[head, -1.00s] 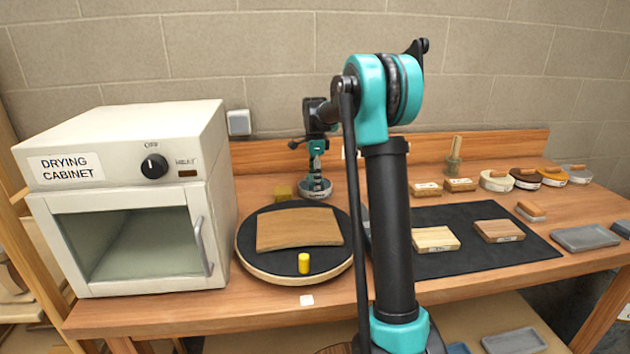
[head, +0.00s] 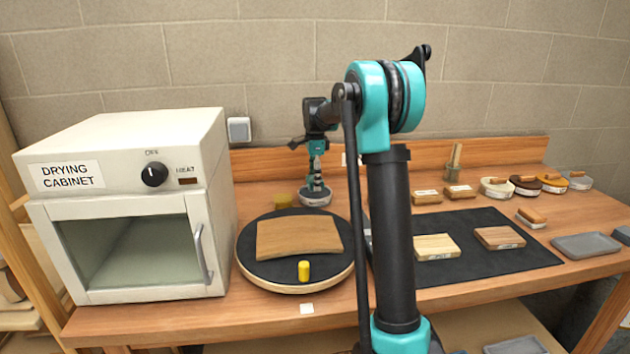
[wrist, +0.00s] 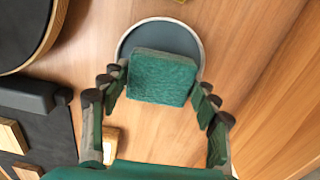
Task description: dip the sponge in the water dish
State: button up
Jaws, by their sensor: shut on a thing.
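My gripper (wrist: 160,80) is shut on a teal-green square sponge (wrist: 162,77). In the wrist view the sponge overlaps the near part of the round grey water dish (wrist: 160,36). In the head view the dish (head: 315,199) stands at the back of the bench, behind the turntable. My gripper (head: 316,181) points down over it there. Whether the sponge touches the water cannot be told.
A turntable (head: 265,276) with a curved wood piece (head: 298,237) and a yellow cylinder (head: 304,270) stands in front of the dish. The drying cabinet (head: 120,190) is at left. A dark mat (head: 480,265) with wood blocks lies right. A yellowish block (head: 283,201) sits beside the dish.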

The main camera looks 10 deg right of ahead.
jog(key=shift+r, duration=0.15)
jog(key=shift+r, duration=2.4)
